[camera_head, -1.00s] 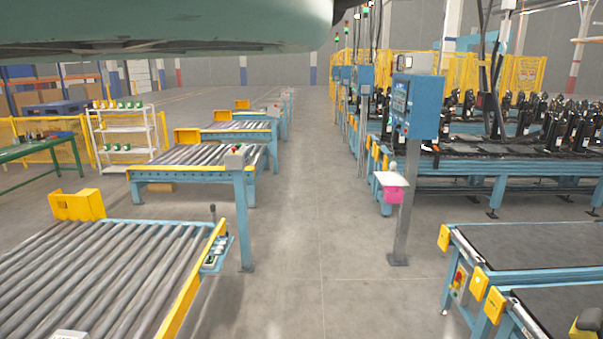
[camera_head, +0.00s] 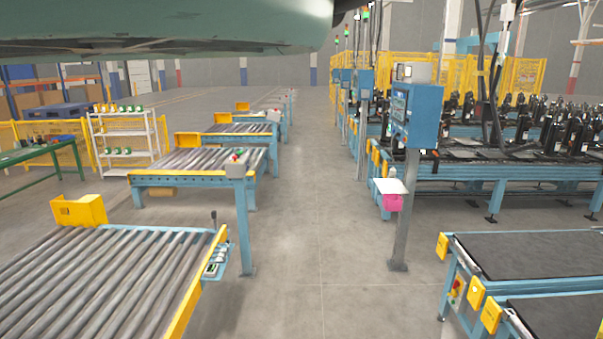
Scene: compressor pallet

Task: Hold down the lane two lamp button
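My gripper is not in view. No label marks lane two, so I cannot tell which control is its lamp button. A small control box (camera_head: 215,263) with a pale face and a green spot sits on the right side of the near left roller conveyor (camera_head: 90,285). A grey box (camera_head: 237,168) with red and green parts on top stands on a post at the end of the second left conveyor (camera_head: 205,181).
A clear concrete aisle (camera_head: 300,240) runs between the left conveyors and the right lines. A green table (camera_head: 40,152) and white shelf (camera_head: 124,143) are at left.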

